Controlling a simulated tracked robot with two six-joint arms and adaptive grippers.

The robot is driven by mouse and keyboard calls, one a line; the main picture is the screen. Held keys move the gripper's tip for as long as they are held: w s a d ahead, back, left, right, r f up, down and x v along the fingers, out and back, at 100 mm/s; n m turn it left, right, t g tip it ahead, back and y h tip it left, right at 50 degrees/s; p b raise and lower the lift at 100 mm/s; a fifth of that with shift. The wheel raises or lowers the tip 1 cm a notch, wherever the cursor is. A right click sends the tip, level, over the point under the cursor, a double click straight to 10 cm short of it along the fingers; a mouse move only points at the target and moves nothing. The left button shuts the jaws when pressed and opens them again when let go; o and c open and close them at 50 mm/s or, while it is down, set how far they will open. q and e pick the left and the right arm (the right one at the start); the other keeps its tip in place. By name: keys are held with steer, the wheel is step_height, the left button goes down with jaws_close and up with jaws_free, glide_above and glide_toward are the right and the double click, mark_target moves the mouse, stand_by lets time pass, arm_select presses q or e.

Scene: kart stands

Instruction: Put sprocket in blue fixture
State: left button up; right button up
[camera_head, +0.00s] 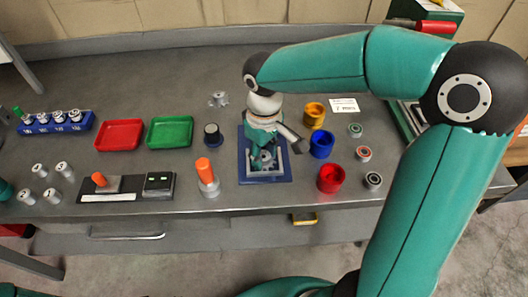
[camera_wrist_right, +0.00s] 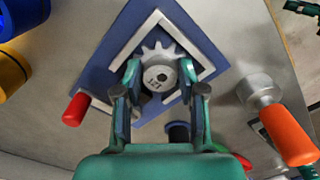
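The grey sprocket (camera_wrist_right: 160,72), a toothed wheel with a round hub, shows in the right wrist view between the fingertips of my right gripper (camera_wrist_right: 160,78). The fingertips close on its hub from both sides. The blue fixture (camera_wrist_right: 105,62) is a blue plate with silver corner brackets, and the sprocket is seen inside these brackets. In the head view the fixture (camera_head: 245,174) lies near the front of the bench, with my right gripper (camera_head: 264,155) pointing down over it. Whether the sprocket is fully seated is unclear. My left gripper is not in view.
An orange-handled tool (camera_head: 205,172) stands left of the fixture. Blue (camera_head: 321,145), red (camera_head: 330,178) and yellow (camera_head: 314,114) cups stand to its right. Red (camera_head: 119,134) and green (camera_head: 170,132) trays lie farther left. A red-tipped piece (camera_wrist_right: 75,109) is beside the fixture.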

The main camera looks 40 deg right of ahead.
mark_target(264, 156)
steer(key=shift+r, duration=0.1)
step_height(264, 156, up, 12)
steer(key=p, duration=0.1)
stand_by(0.6)
stand_by(0.4)
